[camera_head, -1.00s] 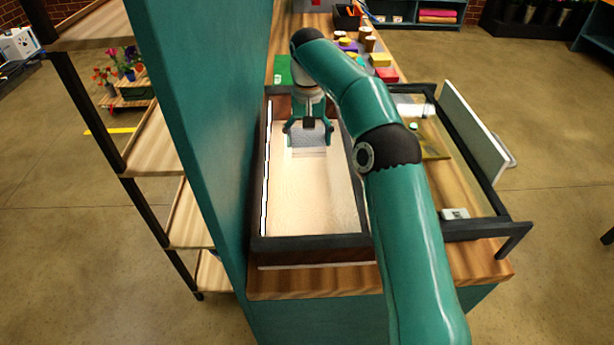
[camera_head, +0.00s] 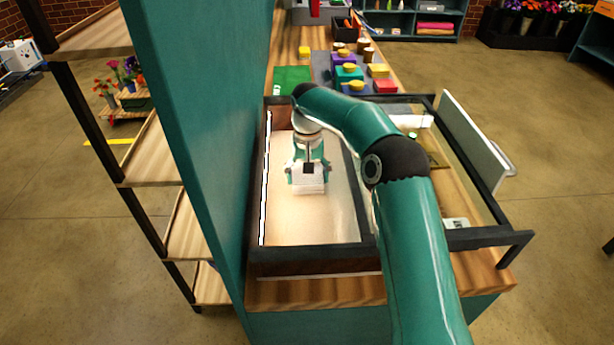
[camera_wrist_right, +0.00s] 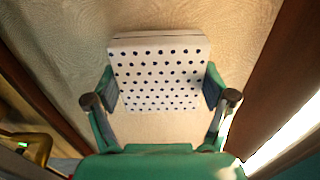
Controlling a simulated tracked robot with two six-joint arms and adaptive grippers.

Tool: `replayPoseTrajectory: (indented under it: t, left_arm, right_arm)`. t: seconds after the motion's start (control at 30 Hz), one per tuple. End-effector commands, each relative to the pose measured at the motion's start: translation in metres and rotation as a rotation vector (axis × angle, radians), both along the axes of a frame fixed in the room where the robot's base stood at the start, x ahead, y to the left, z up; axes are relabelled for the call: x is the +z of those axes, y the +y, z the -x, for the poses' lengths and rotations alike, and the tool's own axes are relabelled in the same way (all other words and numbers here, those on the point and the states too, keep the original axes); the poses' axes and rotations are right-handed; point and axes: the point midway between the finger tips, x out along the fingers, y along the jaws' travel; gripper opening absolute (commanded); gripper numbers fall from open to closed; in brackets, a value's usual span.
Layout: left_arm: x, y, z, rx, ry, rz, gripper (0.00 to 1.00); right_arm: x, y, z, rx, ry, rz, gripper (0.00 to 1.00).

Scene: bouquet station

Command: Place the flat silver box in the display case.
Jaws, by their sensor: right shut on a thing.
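The flat box (camera_wrist_right: 160,75) looks pale silver-white with rows of dark dots in the right wrist view. In the head view its pale end (camera_head: 311,189) shows below my right gripper (camera_head: 308,181). The gripper's two fingers (camera_wrist_right: 161,88) press on opposite sides of the box. The box is inside the dark-framed display case (camera_head: 312,262), above its pale floor. I cannot tell whether it touches the floor. My left gripper is not in view.
The case has dark walls and a white light strip (camera_head: 265,190) along its left side. A tall teal panel (camera_head: 190,150) stands close on the left. Colourful boxes (camera_head: 348,73) and a green mat (camera_head: 291,78) lie beyond the case. The near case floor is clear.

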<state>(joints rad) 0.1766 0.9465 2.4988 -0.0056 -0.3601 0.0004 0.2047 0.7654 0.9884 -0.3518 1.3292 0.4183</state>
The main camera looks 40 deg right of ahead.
Motion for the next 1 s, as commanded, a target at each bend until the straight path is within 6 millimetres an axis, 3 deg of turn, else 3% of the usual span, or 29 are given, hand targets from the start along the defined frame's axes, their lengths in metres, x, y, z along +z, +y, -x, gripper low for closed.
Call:
replayPoseTrajectory:
  t: [0.07, 0.1, 0.17, 0.67, 1.0]
  left_arm:
    - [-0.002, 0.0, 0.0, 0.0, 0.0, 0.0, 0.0]
    - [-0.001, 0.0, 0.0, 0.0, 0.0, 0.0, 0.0]
    - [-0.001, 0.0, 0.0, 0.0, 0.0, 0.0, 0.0]
    - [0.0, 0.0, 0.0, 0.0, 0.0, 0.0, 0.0]
    - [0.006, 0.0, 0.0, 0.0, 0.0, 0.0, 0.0]
  right_arm:
    - [-0.003, 0.0, 0.0, 0.0, 0.0, 0.0, 0.42]
    - [-0.002, 0.0, 0.0, 0.0, 0.0, 0.0, 0.89]
    - [-0.002, 0.0, 0.0, 0.0, 0.0, 0.0, 0.99]
    - [0.007, -0.001, -0.001, -0.001, -0.003, 0.001, 1.0]
    - [0.07, -0.001, -0.001, -0.002, -0.004, 0.001, 1.0]
